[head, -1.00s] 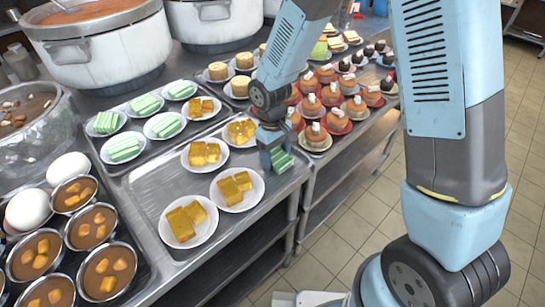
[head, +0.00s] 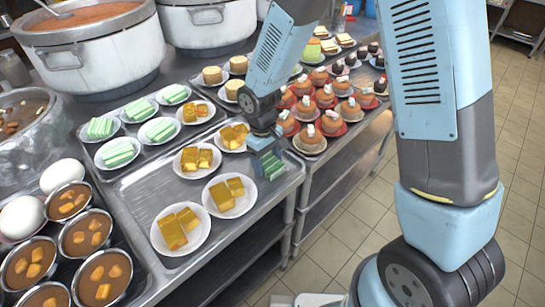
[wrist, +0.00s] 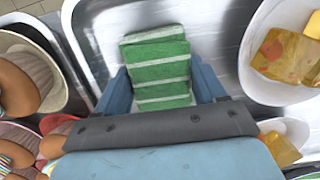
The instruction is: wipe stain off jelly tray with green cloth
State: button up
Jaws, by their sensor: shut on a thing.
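My gripper (head: 268,158) is shut on the green cloth (head: 272,168), at the right edge of the jelly tray (head: 140,190). The tray is metal and carries several white plates of orange-yellow jelly cubes. In the wrist view the cloth (wrist: 157,65) is green with pale stripes and sits between the two blue fingers of my gripper (wrist: 161,85). It lies over the tray surface (wrist: 215,35), near the tray's raised rim; I cannot tell if it touches. No stain is clear in either view; the cloth and gripper hide part of the tray.
A jelly plate (head: 229,195) stands close left of the cloth. Small cakes on red plates (head: 310,140) stand just beyond the tray. Green-and-white cakes (head: 119,152), dessert bowls (head: 85,235) and large stockpots (head: 95,60) crowd the left and back. Bare tray shows at left.

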jog(key=shift+s+a+f, duration=0.1)
jog(key=shift+a, duration=0.1)
jog(key=shift+w+d, duration=1.2)
jog(key=shift+w, duration=0.25)
jog(key=shift+s+a, duration=1.25)
jog(key=shift+s, duration=0.15)
jog(key=shift+r, duration=0.2)
jog(key=shift+r, duration=2.9)
